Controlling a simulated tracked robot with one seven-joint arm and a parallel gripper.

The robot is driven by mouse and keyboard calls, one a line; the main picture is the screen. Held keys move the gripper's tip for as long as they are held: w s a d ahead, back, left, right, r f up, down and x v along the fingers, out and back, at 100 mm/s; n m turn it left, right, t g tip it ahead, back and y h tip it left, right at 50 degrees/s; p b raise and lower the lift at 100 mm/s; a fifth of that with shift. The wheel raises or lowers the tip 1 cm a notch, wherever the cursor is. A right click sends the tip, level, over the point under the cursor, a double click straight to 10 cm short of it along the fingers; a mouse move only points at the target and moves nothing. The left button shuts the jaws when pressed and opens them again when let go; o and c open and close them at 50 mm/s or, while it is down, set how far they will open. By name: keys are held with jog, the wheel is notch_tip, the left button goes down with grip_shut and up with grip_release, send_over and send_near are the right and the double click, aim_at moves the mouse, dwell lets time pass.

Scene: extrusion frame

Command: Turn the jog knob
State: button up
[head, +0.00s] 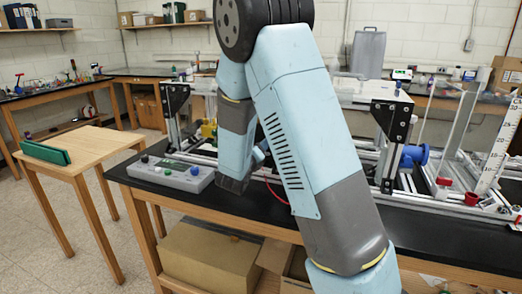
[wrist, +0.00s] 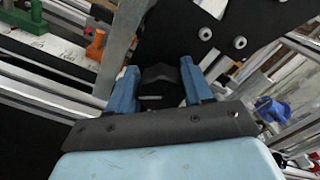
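In the wrist view, my gripper (wrist: 158,82) has its two blue fingers apart. A dark knob (wrist: 160,74) with a short pale line near its lower edge lies between them, and it looks like the jog knob. The fingers stand on either side of it, close to its sides; whether they press on it I cannot tell. A black plate with bolts is behind the knob. In the head view, my arm hides the knob and most of my gripper.
The extrusion frame (head: 437,207) stands on a black-topped bench. A grey button box (head: 170,173) sits at the bench's left end. A blue part (head: 414,156) sticks out at the right bracket. A wooden table (head: 98,147) with a green object (head: 46,152) stands at left.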

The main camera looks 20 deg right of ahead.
jog(key=shift+o, duration=0.4)
jog(key=shift+s, duration=0.1)
jog(key=v, duration=1.3)
jog(key=shift+s+a, duration=0.25)
jog(key=shift+a, duration=0.05)
jog(key=shift+f, duration=0.1)
jog(key=w+d+m, duration=0.2)
jog(key=w+m, duration=0.1)
jog(key=w+d+m, duration=0.3)
jog(key=w, duration=0.1)
jog(key=w+d+m, duration=0.3)
jog(key=m, duration=0.1)
jog(key=shift+w+d, duration=0.15)
jog(key=shift+w, duration=0.15)
jog(key=shift+c, duration=0.3)
